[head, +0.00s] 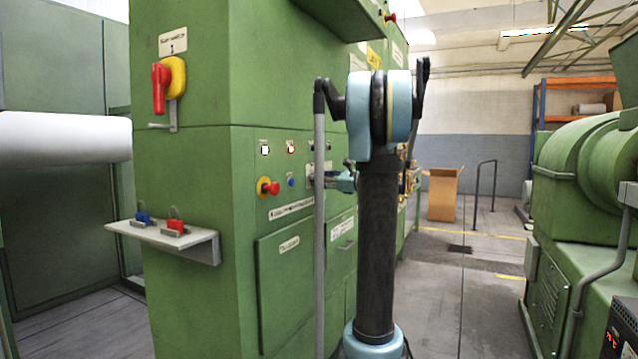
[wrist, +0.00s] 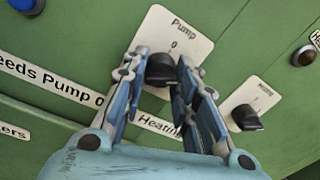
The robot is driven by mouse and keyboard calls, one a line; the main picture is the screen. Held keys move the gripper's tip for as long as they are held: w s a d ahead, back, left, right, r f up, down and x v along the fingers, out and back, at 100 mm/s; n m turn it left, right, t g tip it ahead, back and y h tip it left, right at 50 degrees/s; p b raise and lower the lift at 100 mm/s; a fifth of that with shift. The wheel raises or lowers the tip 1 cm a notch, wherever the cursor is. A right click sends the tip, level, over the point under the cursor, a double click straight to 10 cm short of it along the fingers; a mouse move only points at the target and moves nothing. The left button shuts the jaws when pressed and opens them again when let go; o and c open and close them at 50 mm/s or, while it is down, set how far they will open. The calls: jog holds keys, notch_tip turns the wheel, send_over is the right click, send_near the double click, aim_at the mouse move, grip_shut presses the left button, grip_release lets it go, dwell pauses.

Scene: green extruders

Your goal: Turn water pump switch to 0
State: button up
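The pump switch is a black rotary knob (wrist: 160,70) on a white plate (wrist: 178,32) marked "Pump" and "0" in the wrist view. My gripper (wrist: 162,72) has its two blue fingers on either side of this knob, with the knob between the fingertips. Whether the fingers touch it, and which way the knob points, I cannot tell. In the head view my gripper (head: 340,182) is at the green cabinet's panel, partly hidden by my arm; the pump knob is hidden there.
A second black knob (wrist: 246,118) on a white plate sits close to the right finger. A blue button (wrist: 28,4) is at upper left. In the head view, a red knob (head: 268,188) and a shelf with padlocks (head: 205,248) are on the green cabinet (head: 215,90).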

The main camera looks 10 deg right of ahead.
jog(key=shift+c, duration=0.7)
jog(key=n, duration=1.2)
jog(key=shift+y, duration=0.3)
jog(key=shift+f, duration=0.1)
jog(key=o, duration=1)
jog(key=shift+o, duration=0.2)
jog(key=shift+d, duration=0.1)
